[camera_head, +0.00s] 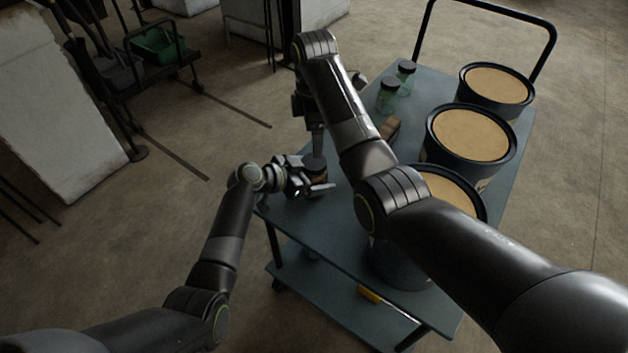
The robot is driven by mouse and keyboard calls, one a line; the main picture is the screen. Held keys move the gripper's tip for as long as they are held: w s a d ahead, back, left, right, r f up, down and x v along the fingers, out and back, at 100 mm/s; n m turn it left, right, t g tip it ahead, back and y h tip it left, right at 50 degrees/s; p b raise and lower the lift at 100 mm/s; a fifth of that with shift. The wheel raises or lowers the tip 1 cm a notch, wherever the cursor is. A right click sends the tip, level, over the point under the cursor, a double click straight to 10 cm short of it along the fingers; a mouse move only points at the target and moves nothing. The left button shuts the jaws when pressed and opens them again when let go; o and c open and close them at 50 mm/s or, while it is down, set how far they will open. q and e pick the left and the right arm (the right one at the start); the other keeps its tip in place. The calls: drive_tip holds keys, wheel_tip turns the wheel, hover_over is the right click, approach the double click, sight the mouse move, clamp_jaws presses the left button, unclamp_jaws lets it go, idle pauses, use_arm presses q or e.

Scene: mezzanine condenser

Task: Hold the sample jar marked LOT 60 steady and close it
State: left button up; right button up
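A small brownish jar (316,167) stands at the near left edge of the blue-grey cart top (345,228), partly hidden by my grippers. No LOT mark is readable. My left gripper (319,181) is level beside it, with one finger across its near lower side. The far finger is not clear, so I cannot tell whether it grips. My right gripper (318,150) points down just above the jar, mostly behind its own arm. Its fingertips and any lid there are too small to make out. Two greenish jars with dark lids (388,95) (405,74) stand farther back.
Large dark tubs with tan tops (471,134) (497,86) line the cart's right side; a third is partly behind my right arm. A brown object (390,129) lies near the jars. A black handle (549,45) rises at the back.

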sight(314, 161)
use_arm(q)
drive_tip(key=c, duration=1.4)
clamp_jaws()
use_arm(e)
drive_tip(key=n, duration=0.9)
drive_tip(key=shift+f, duration=4)
